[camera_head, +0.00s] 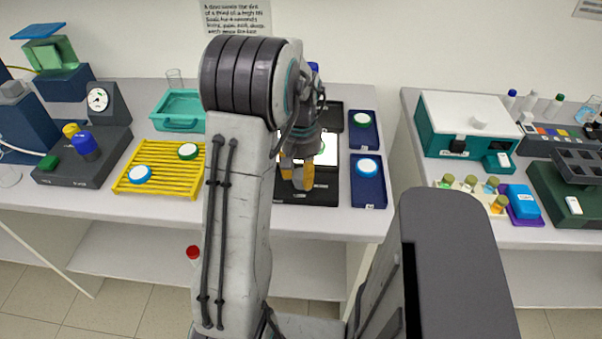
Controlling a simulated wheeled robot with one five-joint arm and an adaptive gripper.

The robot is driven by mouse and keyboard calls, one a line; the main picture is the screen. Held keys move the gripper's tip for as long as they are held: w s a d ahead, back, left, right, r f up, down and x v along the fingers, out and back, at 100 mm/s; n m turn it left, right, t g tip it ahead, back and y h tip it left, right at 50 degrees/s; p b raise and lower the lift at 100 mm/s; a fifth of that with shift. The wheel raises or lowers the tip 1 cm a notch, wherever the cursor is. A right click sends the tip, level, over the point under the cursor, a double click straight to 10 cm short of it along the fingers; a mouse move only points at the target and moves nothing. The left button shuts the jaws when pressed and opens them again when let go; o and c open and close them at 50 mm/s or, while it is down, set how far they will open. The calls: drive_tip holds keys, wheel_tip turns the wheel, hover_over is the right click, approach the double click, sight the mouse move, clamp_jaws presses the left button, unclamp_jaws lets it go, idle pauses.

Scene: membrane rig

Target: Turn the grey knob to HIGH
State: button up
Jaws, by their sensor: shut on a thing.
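A black box (322,196) with a bright lit panel stands on the middle bench. My gripper (296,177) points down at the front left part of this box, with its yellow fingers closed. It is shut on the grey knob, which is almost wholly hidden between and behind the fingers. The knob's setting and any HIGH mark cannot be read in this view.
Blue trays (371,192) with white-and-blue and green-capped round pieces stand close to the right of the box. A yellow rack (128,183) and a dark gauge unit (103,160) are to the left. A gap separates the right bench.

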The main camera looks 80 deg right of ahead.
sight(301, 173)
drive_tip(key=shift+a+f, duration=0.1)
drive_tip(key=o, duration=1.2)
wheel_tip(301, 173, up, 12)
drive_tip(key=shift+r, duration=0.1)
idle(0.7)
